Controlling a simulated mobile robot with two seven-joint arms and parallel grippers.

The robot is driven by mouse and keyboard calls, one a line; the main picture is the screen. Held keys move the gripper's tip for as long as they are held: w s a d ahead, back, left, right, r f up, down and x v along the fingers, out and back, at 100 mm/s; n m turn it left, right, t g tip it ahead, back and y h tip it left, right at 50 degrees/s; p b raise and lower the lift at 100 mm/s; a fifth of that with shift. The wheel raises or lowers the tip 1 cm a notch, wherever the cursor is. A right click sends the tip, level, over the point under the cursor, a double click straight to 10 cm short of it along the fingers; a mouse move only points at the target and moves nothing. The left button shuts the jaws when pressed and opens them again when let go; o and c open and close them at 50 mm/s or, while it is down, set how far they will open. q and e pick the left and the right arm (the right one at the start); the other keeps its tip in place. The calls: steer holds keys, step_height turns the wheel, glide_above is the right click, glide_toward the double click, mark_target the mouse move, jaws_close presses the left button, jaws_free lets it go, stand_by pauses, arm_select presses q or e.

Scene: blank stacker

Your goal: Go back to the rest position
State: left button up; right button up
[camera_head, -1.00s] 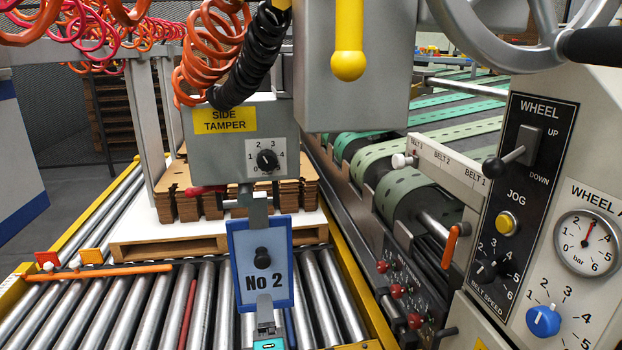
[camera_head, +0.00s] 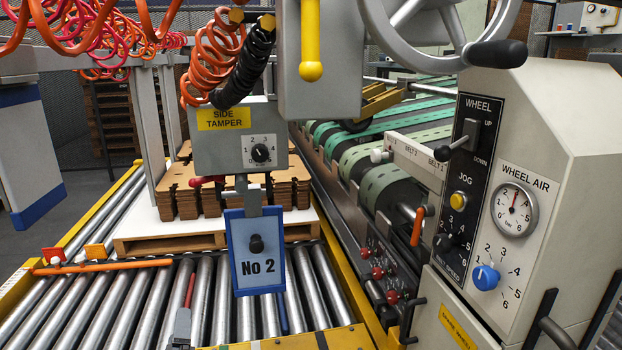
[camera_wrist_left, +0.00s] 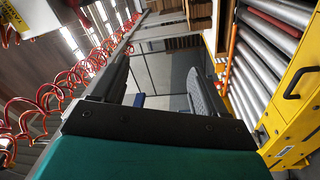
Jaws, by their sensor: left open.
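My right gripper is out of view.
The roller conveyor (camera_head: 110,305) carries a pallet (camera_head: 170,243) with cardboard blanks (camera_head: 188,200). The yellow conveyor frame (camera_head: 290,341) is close in front. The control panel (camera_head: 560,150) stands at right. Coiled hoses (camera_head: 212,60) hang above.

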arm_select(q)
steer(key=a+r+m, duration=0.1)
steer(key=a+m, duration=0.1)
steer(key=a, duration=0.5)
steer(key=s+d+f+m+g+h, duration=0.3)
steer(key=s+d+m+h, duration=0.75)
steer(key=d+m, duration=0.2)
steer(key=s+a+f+m+g+y, duration=0.1)
steer(key=s+f+m+g+y, duration=0.15)
steer(key=s+m, duration=0.3)
steer(key=s+a+f+m+g+y, duration=0.1)
steer(key=s+f+m+g, duration=0.25)
steer(key=s, duration=0.35)
steer(key=w+d+r+n+t+h, duration=0.1)
steer(key=w+d+r+n, duration=0.1)
steer(key=d+n, duration=0.45)
step_height(320, 180, up, 13)
steer(key=s+a+m+y+p, duration=0.1)
steer(key=s+a+m+p, duration=0.1)
steer(key=p, duration=1.6)
steer(key=shift+s+f, duration=0.2)
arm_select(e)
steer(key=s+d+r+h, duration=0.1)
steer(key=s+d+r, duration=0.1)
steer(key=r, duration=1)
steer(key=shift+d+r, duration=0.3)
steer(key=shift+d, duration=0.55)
